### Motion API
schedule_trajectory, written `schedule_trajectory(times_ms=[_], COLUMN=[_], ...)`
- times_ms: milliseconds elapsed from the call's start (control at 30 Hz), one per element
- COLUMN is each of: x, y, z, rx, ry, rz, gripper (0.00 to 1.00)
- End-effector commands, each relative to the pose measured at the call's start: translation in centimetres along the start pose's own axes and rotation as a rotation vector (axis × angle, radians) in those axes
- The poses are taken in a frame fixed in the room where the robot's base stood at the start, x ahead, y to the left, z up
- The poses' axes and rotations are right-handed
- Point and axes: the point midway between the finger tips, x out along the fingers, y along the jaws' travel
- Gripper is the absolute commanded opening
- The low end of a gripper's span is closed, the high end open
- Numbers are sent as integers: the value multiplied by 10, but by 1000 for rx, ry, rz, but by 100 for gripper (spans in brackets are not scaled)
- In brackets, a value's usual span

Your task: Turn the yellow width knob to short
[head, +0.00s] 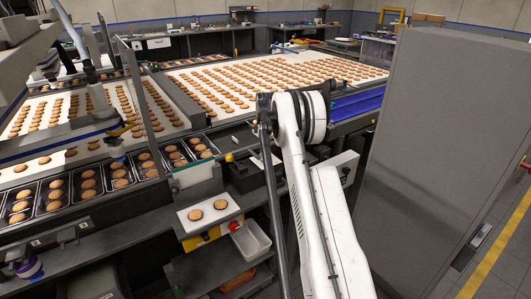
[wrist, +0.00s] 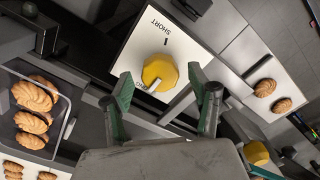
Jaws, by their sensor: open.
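The yellow width knob (wrist: 160,70) sits on a white square panel (wrist: 190,50) in the wrist view. The panel has the word SHORT (wrist: 157,20) and a short dark tick beyond the knob. A pale pointer mark shows on the knob's lower edge, on the side away from SHORT. My gripper (wrist: 160,80) is open, with one green-and-grey finger to the left of the knob and one to the right. I cannot tell whether either finger touches it. In the head view my arm hides the gripper.
A tray (wrist: 60,95) of biscuits lies left of the gripper in the wrist view. A white plate (wrist: 247,45) with two biscuits is at the right; a second yellow part (wrist: 256,153) is at the lower right. A large grey cabinet (head: 445,140) stands right of my arm.

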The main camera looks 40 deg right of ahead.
Motion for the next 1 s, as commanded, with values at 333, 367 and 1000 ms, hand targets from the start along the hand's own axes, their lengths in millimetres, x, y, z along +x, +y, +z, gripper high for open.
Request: schedule_trajectory(times_ms=[333, 367, 1000], x=[7, 7, 8], y=[0, 0, 0], z=[0, 0, 0], rx=[0, 0, 27], ry=[0, 0, 0], rz=[0, 0, 0], gripper=[56, 56, 10])
